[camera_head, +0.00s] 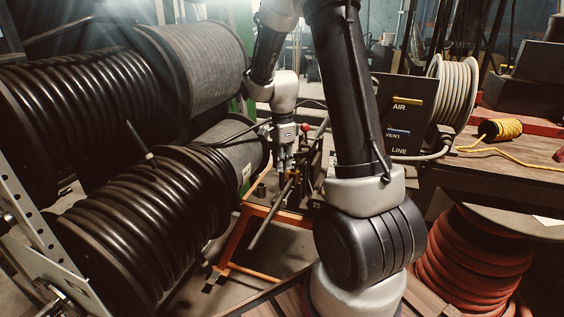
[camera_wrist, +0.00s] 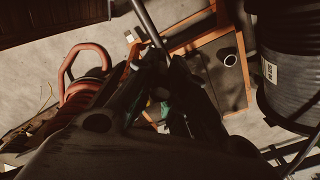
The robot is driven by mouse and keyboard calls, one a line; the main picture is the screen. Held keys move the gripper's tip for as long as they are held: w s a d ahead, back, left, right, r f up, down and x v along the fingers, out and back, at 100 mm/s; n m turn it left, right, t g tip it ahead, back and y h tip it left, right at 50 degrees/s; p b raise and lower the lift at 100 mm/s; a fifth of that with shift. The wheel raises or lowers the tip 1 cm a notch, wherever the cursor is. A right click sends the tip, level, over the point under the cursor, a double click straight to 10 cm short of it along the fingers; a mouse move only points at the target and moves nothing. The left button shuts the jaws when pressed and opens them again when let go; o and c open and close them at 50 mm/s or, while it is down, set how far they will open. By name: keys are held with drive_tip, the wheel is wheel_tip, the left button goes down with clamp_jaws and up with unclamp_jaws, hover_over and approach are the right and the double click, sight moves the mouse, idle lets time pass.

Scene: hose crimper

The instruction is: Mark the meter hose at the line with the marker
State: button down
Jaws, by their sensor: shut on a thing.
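My gripper (camera_head: 287,165) points down over the orange-framed stand (camera_head: 232,240), in the middle of the head view. Its fingers (camera_wrist: 172,75) are close together in the wrist view. A thin grey rod-like piece (camera_head: 268,217) slants down and left from the fingertips. It also shows in the wrist view (camera_wrist: 148,22), running into the fingers. I cannot tell whether it is hose, handle or marker. Black hose (camera_head: 150,215) is wound on the lower left reel, with a short dark piece (camera_head: 138,142) sticking up from it. No marked line can be made out.
More hose reels (camera_head: 85,105) fill the left. A panel (camera_head: 402,110) labelled AIR, VENT and LINE stands right of my arm. Bare floor shows around the stand.

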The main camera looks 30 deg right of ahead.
drive_tip(key=shift+f, duration=0.55)
idle(1.2)
drive_tip(key=shift+r, duration=3.55)
